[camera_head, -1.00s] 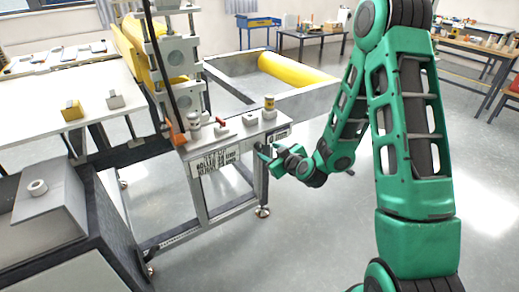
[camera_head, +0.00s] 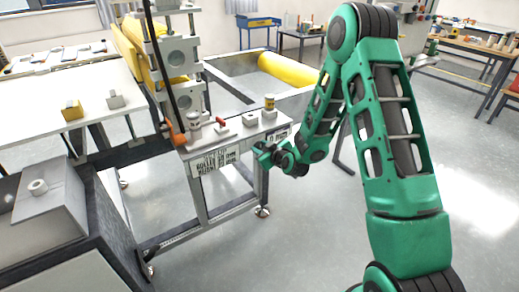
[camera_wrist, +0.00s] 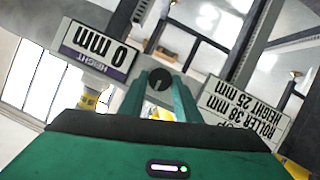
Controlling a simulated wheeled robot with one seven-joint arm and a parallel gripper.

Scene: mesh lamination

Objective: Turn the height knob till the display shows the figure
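The height display (camera_wrist: 96,46) shows upside down in the wrist view and reads 0 mm; in the head view it is the small plate (camera_head: 278,134) at the table's end. A sign (camera_wrist: 243,112) reads roller 38 mm, height 25 mm; it is also on the table front in the head view (camera_head: 214,161). A dark round knob (camera_wrist: 160,80) lies between my fingertips in the wrist view. My gripper (camera_head: 262,151) is at the table's front right corner, its fingers apart on either side of the knob. Contact cannot be told. The knob is hidden in the head view.
The roller machine (camera_head: 178,52) stands on the table, with a red-handled switch (camera_head: 221,126) and a yellow-topped post (camera_head: 269,107) on its top. A grey console (camera_head: 48,205) is at the left.

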